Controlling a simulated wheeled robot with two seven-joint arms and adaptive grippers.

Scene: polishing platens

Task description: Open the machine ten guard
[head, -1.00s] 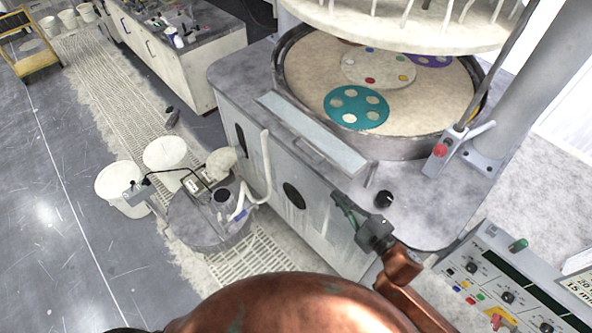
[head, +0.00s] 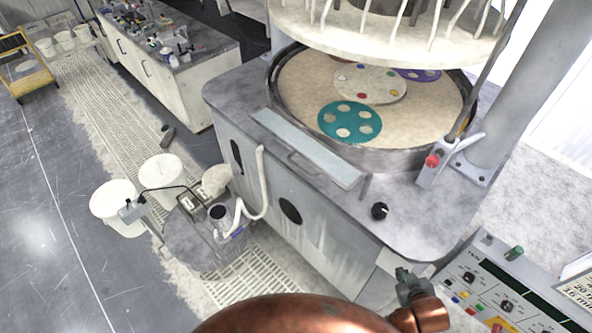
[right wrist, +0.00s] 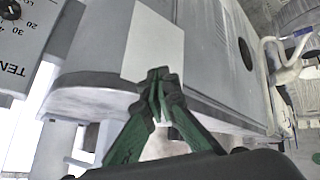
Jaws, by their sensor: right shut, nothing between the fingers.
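The polishing machine (head: 350,205) stands at centre right in the head view. A long pale guard strip (head: 310,145) with a bar handle (head: 305,166) runs along the front of its round platen (head: 430,115). My right gripper (head: 403,277) is low at the machine's near right corner, well away from the guard. The right wrist view shows its green fingers (right wrist: 158,84) shut and empty, in front of a white sheet or plate (right wrist: 152,42) at the machine's edge. The guard cannot be made out in that view. My left gripper is not in view.
A control panel (head: 500,295) stands at the lower right; lettering reading "TEN" shows in the wrist view (right wrist: 14,69). A red-button lever post (head: 433,165) stands right of the platen. A drum (head: 205,240) and buckets (head: 118,205) stand on the left floor.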

